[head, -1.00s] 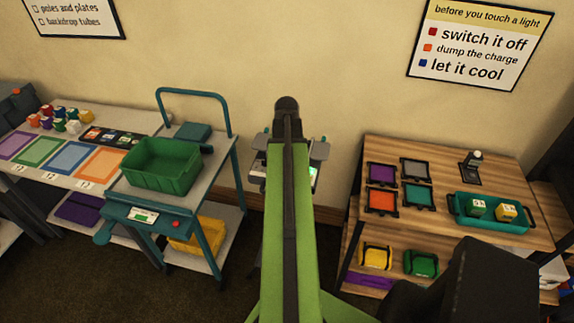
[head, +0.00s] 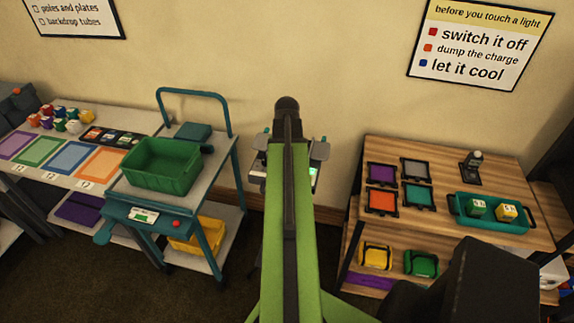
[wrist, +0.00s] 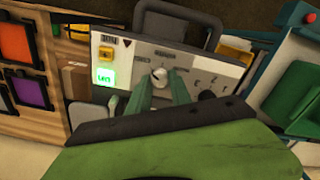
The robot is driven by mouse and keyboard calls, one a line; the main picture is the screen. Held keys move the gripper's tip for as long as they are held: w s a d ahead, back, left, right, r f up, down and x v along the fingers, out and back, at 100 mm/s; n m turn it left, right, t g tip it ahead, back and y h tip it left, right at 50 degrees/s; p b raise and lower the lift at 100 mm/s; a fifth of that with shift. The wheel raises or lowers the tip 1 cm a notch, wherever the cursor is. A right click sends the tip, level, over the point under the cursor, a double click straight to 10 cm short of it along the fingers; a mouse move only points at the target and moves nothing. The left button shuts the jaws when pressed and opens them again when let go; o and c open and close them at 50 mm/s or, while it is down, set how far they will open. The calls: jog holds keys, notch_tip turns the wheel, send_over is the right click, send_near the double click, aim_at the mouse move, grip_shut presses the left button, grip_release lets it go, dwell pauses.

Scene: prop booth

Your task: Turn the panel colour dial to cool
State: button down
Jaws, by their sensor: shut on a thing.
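The light panel's grey control face (wrist: 225,72) fills the middle of the wrist view. A small pale dial (wrist: 158,72) with a light pointer mark sits on it, with printed marks around it too small to read. My gripper (wrist: 158,82) has its two teal fingers on either side of the dial and is shut on it. In the head view my green arm hides the dial and the gripper; only the edges of the panel (head: 318,150) show beside the arm.
A wooden table (head: 440,165) stands to the right. A teal cart (head: 232,165) with a green bin (head: 163,166) stands to the left.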

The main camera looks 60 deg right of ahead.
jog(key=c, duration=1.2)
grip_release()
jog(key=shift+o, duration=0.2)
notch_tip(320, 180, up, 18)
jog(key=p, duration=1.7)
jog(key=shift+f+p, duration=0.2)
jog(key=shift+p, duration=0.1)
jog(key=shift+f, duration=0.15)
